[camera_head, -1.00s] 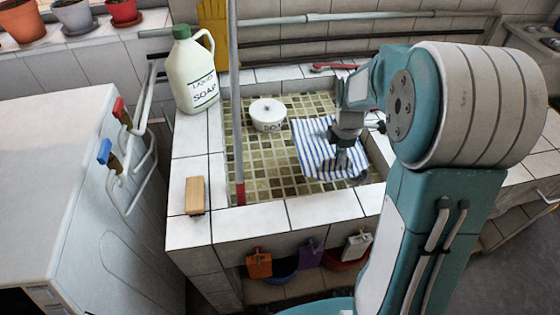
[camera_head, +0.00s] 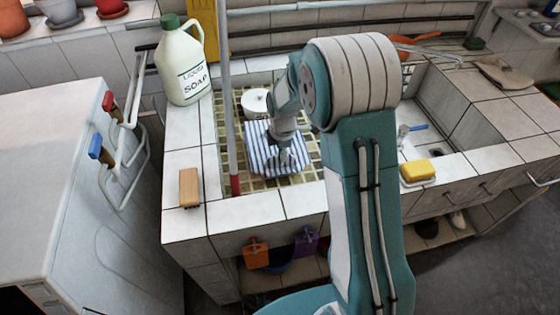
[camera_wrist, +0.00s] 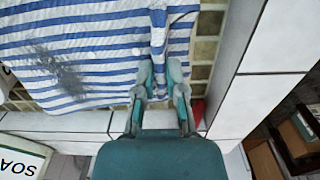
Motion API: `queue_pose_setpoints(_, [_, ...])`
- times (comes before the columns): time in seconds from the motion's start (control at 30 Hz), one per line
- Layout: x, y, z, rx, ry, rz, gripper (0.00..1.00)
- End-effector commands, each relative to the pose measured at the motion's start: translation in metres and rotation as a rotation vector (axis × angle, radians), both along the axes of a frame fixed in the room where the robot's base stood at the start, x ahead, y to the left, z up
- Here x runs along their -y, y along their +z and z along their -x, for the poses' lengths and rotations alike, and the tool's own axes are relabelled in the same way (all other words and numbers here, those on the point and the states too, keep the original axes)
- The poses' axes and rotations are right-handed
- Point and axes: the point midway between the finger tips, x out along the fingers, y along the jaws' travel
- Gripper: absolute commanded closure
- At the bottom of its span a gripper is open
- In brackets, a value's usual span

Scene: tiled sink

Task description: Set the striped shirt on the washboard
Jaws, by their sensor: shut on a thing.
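The blue-and-white striped shirt (camera_head: 262,158) is spread in the left tiled basin, and a dark grey stain shows on it in the wrist view (camera_wrist: 65,75). My gripper (camera_head: 287,155) is over the shirt's right part. In the wrist view my gripper (camera_wrist: 161,72) is shut on a pinched fold of the shirt near one end. Most of the cloth hangs or lies flat to one side; I cannot tell how far it is off the basin floor. I cannot pick out the washboard for certain; my arm hides part of the sink's middle.
The liquid soap jug (camera_head: 185,62) stands on the back left rim. A white lidded pot (camera_head: 255,102) sits behind the shirt. A wooden block (camera_head: 189,187) lies on the left rim, near an upright pole (camera_head: 229,120). A yellow sponge (camera_head: 417,170) rests right of my arm.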

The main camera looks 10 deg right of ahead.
Motion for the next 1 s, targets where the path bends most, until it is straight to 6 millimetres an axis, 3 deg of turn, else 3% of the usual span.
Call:
queue_pose_setpoints(0.27, [-0.006, -0.036, -0.003, -0.004, 0.001, 0.000, 1.00])
queue_pose_setpoints(0.63, [-0.006, -0.041, -0.003, -0.003, 0.001, 0.000, 1.00])
queue_pose_setpoints(0.7, [-0.006, -0.041, -0.003, -0.002, 0.001, 0.000, 0.63])
queue_pose_setpoints(0.73, [-0.006, -0.041, -0.003, -0.002, 0.001, 0.000, 0.51])
queue_pose_setpoints(1.0, [-0.005, -0.041, -0.003, -0.002, 0.001, 0.000, 0.51])
